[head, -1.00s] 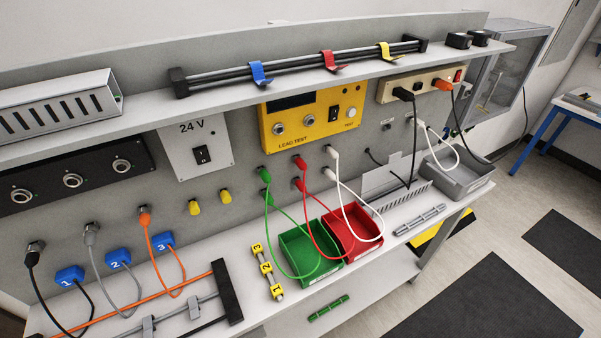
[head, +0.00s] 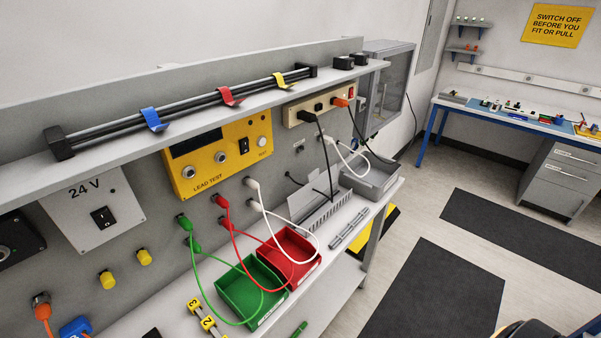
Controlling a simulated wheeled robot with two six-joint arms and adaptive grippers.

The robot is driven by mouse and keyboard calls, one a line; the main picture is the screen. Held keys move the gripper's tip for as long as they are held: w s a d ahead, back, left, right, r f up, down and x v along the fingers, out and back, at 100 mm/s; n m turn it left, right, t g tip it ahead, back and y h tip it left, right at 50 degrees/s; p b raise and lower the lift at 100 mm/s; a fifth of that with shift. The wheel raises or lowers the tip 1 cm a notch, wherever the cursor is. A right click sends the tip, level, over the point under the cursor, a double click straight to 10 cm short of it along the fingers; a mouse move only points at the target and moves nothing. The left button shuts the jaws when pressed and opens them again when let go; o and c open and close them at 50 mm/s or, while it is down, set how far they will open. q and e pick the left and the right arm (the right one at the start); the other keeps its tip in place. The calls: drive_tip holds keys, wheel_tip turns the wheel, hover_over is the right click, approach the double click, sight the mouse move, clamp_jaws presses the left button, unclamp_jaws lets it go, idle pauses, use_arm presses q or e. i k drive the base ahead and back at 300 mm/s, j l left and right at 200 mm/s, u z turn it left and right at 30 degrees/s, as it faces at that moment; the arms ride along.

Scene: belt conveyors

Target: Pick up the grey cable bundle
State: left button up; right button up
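A grey bundle (head: 351,229), long and thin with darker bands across it, looks like the grey cable bundle. It lies flat on the bench top (head: 336,262) near its front edge, right of the red bin (head: 303,243) and in front of the slotted grey duct (head: 328,214). Nothing covers it. Neither of my grippers shows in the head view.
A green bin (head: 238,290) stands left of the red one, with looping green, red and white leads above. A grey bin (head: 378,182) stands at the bench's far end. A shelf (head: 215,113) overhangs the bench. Dark mats (head: 440,295) lie on the floor.

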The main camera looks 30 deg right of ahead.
sight(339, 238)
drive_tip(key=k+j+z, duration=0.15)
drive_tip(key=z, duration=1.1)
